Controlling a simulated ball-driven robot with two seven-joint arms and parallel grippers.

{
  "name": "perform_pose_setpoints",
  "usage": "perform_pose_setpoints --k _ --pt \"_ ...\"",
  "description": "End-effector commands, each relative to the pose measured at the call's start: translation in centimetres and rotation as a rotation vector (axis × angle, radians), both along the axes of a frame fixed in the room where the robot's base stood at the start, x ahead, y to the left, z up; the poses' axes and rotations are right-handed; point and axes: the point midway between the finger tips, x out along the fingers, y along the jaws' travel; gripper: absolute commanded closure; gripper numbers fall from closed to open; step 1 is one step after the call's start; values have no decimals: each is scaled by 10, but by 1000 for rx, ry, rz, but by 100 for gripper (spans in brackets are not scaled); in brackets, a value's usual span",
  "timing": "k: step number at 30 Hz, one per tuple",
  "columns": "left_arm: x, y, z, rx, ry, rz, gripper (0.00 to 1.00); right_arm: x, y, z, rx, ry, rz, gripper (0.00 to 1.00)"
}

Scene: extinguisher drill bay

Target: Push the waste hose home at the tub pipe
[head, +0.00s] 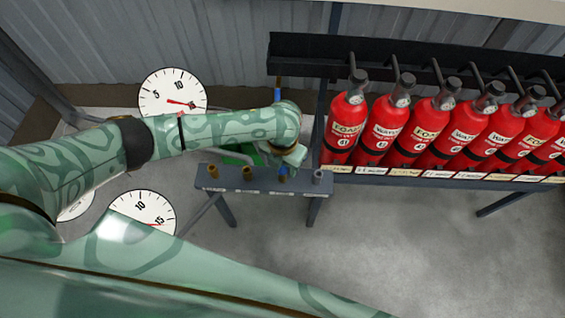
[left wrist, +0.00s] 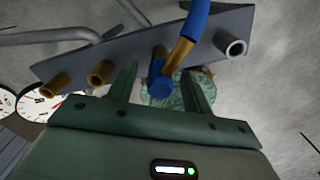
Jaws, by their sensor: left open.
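The waste hose (left wrist: 194,22) appears as a blue hose with a brass end, curving down from the top of the left wrist view. In the head view a blue piece (head: 277,96) shows above my arm. A blue-ended pipe stub (left wrist: 160,86) stands in a grey panel, between brass stubs and a grey stub. I take it for the tub pipe, though no label confirms this. The hose's brass end overlaps this stub's side in the picture; I cannot tell if they touch. My left gripper (left wrist: 161,68) is open, its fingers either side of the blue stub. My right gripper is out of view.
The grey panel (head: 232,186) also carries brass stubs (head: 213,171) and a grey stub (head: 318,177). Red extinguishers (head: 433,125) stand in a row on a rack to the right. Round dials (head: 160,92) are at left. The floor at lower right is clear.

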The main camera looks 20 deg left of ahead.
Motion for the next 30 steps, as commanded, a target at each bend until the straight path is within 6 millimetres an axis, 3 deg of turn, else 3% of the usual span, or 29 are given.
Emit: perform_pose_setpoints --k 5,12,18,24,30 --pt "1 0 27 0 -7 -1 50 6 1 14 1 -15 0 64" --pt "2 0 96 0 -10 -1 50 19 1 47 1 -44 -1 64" --pt "1 0 141 -1 -7 -1 50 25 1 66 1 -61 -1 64" --pt "0 0 161 0 -2 0 50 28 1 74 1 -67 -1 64" --pt "0 0 163 0 -1 0 50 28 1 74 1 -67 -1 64"
